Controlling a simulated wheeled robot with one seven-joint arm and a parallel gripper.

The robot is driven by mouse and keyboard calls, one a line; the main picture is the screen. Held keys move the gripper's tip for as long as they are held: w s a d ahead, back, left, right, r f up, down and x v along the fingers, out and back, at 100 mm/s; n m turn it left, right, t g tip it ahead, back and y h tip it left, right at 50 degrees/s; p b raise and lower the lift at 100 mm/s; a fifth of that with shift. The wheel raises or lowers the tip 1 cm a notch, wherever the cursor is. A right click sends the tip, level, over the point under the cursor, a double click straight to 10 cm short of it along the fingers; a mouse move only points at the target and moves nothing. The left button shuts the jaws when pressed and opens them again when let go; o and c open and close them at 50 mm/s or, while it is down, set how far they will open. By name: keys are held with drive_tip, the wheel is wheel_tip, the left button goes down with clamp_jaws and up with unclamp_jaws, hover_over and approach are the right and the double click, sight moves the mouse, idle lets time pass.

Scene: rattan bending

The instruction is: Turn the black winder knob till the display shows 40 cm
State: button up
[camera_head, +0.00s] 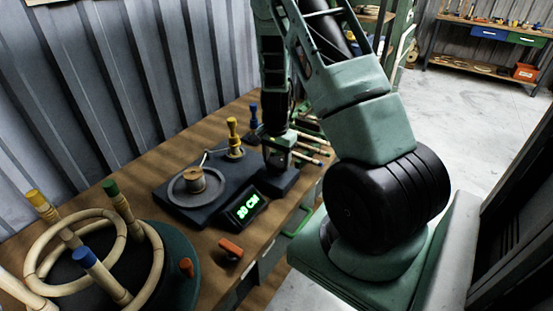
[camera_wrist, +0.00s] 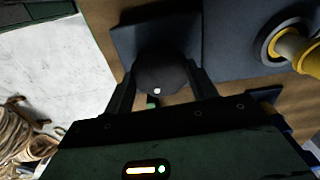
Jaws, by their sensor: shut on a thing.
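The black winder knob (camera_wrist: 160,72) is round and dark with a small white dot near its edge. It sits between the two fingers of my gripper (camera_wrist: 162,92), which is shut on it. In the head view my gripper (camera_head: 279,158) reaches down onto the right end of the dark winder base (camera_head: 215,205), and the knob is mostly hidden there. The display (camera_head: 246,208) at the base's front glows green and appears to read 20 CM. A grey reel (camera_head: 194,181) with a tan spool stands on the left part of the base.
A yellow peg handle (camera_head: 233,135) stands close left of my gripper, and a blue-topped one (camera_head: 253,115) behind. A rattan ring on a round jig (camera_head: 168,262) fills the front left. An orange block (camera_head: 231,248) lies near the bench edge.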

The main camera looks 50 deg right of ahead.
sight(276, 162)
drive_tip(key=o, duration=1)
drive_tip(key=shift+r, duration=0.1)
wheel_tip(276, 162, up, 17)
drive_tip(key=shift+r, duration=0.15)
